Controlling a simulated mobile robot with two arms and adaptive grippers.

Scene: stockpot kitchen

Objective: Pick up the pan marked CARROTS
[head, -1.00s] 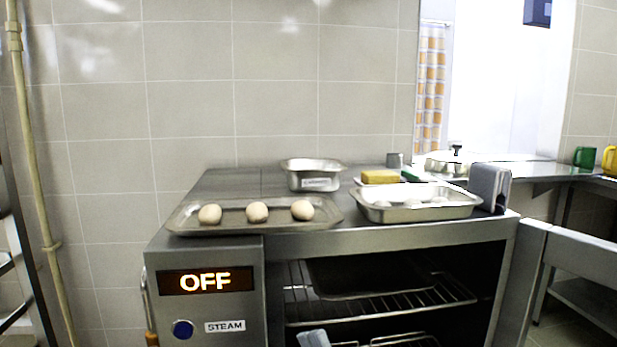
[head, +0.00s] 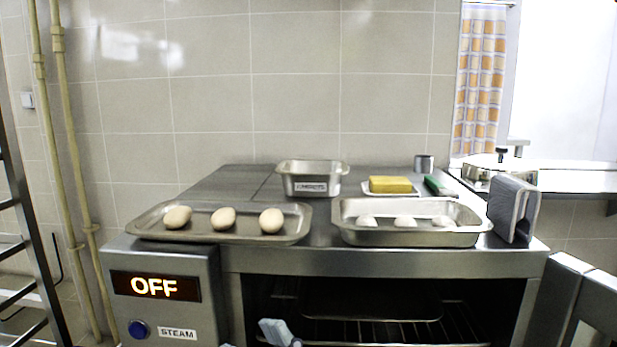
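The pan marked CARROTS (head: 312,178) is a small, deep steel pan with a white label on its front. The label is small and blurred but appears to read CARROTS. It stands upright on the steel top of the oven unit, towards the back, behind the gap between two trays. Its rim is clear, and its inside is mostly hidden by the low viewing angle.
A flat tray (head: 146,231) with three pale rolls is front left, and a deeper tray (head: 410,239) with pale lumps is front right. A pale blue-grey object (head: 275,331), unclear, shows below.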

